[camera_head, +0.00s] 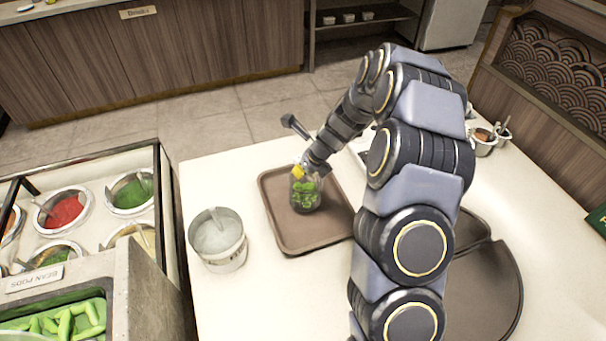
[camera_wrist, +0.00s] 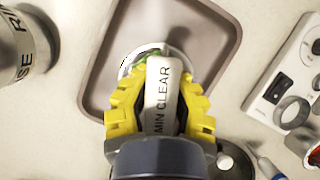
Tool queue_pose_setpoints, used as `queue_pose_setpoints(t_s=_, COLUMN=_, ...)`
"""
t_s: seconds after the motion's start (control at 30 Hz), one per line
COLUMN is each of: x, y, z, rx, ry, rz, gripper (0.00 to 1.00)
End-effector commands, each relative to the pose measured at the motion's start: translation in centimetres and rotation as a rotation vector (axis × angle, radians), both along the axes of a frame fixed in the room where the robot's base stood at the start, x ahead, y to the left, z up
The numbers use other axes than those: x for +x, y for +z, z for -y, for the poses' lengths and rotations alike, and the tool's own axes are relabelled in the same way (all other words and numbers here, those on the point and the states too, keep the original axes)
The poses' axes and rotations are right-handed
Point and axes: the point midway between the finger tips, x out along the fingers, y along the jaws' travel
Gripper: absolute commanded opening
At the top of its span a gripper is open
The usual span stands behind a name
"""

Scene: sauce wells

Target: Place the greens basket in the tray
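The greens basket (camera_head: 306,193), a small see-through container with green leaves inside, is over the left part of the brown tray (camera_head: 281,224). It looks upright. I cannot tell whether its base touches the tray. My gripper (camera_head: 299,172) is at the basket's top. In the wrist view, the yellow fingers of my gripper (camera_wrist: 161,95) close on both sides of a pale handle plate marked "MIN CLEAR". Behind it, a bit of the greens basket (camera_wrist: 126,66) shows, inside the tray's rim (camera_wrist: 97,62); the rest is hidden.
A metal bucket (camera_head: 218,243) stands just left of the tray and also shows in the wrist view (camera_wrist: 22,42). A white panel (camera_wrist: 290,72) lies to the right. My arm hides part of the dark tray pieces (camera_head: 478,295) at the right. Sauce wells (camera_head: 62,210) are at left.

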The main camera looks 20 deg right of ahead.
Motion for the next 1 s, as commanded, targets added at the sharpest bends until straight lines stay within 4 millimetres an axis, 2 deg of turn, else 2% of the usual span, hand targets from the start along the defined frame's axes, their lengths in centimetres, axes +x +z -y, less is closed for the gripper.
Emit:
queue_pose_setpoints(t_s=0.13, x=0.0, y=-1.7, z=-0.1, rx=0.003, ry=0.000, rz=-0.001, gripper=0.00)
queue_pose_setpoints(t_s=0.5, x=0.0, y=-2.1, z=0.0, rx=0.002, ry=0.000, rz=0.000, gripper=0.00)
queue_pose_setpoints(t_s=0.57, x=0.0, y=-2.0, z=0.0, rx=0.001, ry=0.000, rz=0.001, gripper=0.27)
queue_pose_setpoints(t_s=0.6, x=0.0, y=-2.0, z=0.0, rx=0.001, ry=0.000, rz=0.001, gripper=0.34)
queue_pose_setpoints(t_s=0.87, x=-0.1, y=-2.0, z=0.0, rx=0.001, ry=0.000, rz=0.000, gripper=0.34)
queue_pose_setpoints(t_s=1.0, x=-0.2, y=-1.3, z=0.0, rx=0.001, ry=0.000, rz=0.001, gripper=0.34)
